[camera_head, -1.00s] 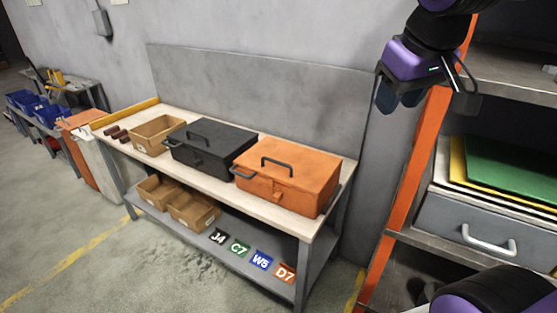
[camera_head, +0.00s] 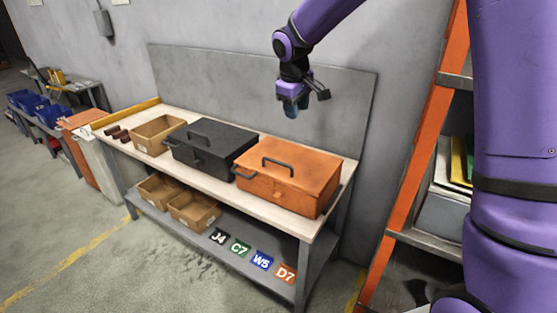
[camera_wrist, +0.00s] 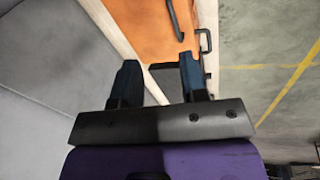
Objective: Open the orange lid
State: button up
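The orange toolbox with its orange lid (camera_head: 291,172) sits at the right end of the workbench, and the lid is shut. A dark handle (camera_head: 278,164) stands on top of the lid, and a latch shows on its front. The lid also shows at the top of the wrist view (camera_wrist: 148,28), with part of a dark handle. My gripper (camera_head: 291,108) hangs in the air above and behind the toolbox, apart from it. In the wrist view its two fingers (camera_wrist: 160,75) are spread with nothing between them.
A black toolbox (camera_head: 211,146) stands left of the orange one, and a cardboard bin (camera_head: 158,135) stands further left. The workbench (camera_head: 328,213) has a grey back panel (camera_head: 230,85). An orange-framed rack (camera_head: 408,190) stands to the right. Floor in front is clear.

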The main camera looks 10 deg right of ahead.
jog(key=n, duration=0.2)
send_near(279, 162)
jog(key=shift+g, duration=0.3)
jog(key=f, duration=0.2)
jog(key=w+f, duration=0.1)
jog(key=f, duration=0.2)
jog(key=w+d+f, duration=0.1)
jog(key=f, duration=0.2)
jog(key=shift+d+f, duration=0.1)
jog(key=shift+f, duration=0.15)
grip_shut()
